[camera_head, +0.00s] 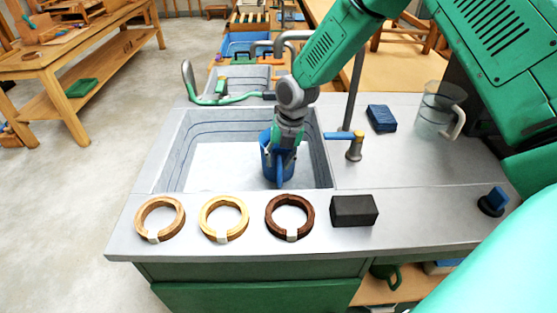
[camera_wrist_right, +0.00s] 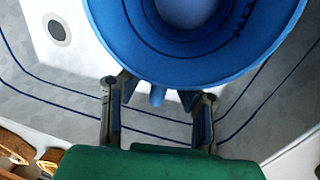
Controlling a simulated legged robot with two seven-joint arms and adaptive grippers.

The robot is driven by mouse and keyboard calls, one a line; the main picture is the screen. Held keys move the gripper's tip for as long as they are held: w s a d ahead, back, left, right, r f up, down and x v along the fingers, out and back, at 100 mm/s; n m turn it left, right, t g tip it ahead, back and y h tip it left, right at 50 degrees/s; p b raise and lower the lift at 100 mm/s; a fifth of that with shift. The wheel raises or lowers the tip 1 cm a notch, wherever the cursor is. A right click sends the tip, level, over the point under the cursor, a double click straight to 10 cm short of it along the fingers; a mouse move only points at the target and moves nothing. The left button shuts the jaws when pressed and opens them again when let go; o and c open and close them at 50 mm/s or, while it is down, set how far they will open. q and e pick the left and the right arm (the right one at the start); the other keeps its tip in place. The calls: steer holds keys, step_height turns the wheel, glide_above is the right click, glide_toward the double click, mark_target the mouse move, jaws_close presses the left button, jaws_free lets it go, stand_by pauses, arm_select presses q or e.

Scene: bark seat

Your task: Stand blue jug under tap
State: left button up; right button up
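The blue jug (camera_head: 267,158) stands in the sink basin (camera_head: 215,165), towards its right side. In the wrist view the jug (camera_wrist_right: 190,60) shows its wide round mouth and a short blue handle (camera_wrist_right: 157,96). My right gripper (camera_head: 286,148) reaches down in front of the jug and hides part of it. In the wrist view the right gripper (camera_wrist_right: 158,98) is open, its fingers either side of the handle with gaps visible. The grey tap (camera_head: 355,95) rises right of the basin, with a blue lever (camera_head: 340,136); my arm hides part of its spout. My left gripper is not in view.
Three wooden rings (camera_head: 160,219) and a dark block (camera_head: 354,210) lie along the front counter. A blue sponge (camera_head: 381,118), a clear jug (camera_head: 438,110) and a blue-black knob (camera_head: 493,202) are on the right. The basin's left half is clear.

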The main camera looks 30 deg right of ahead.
step_height(320, 180, up, 12)
steer(key=s+d, duration=0.1)
steer(key=d, duration=0.1)
steer(key=shift+f, duration=0.15)
steer(key=shift+s, duration=0.1)
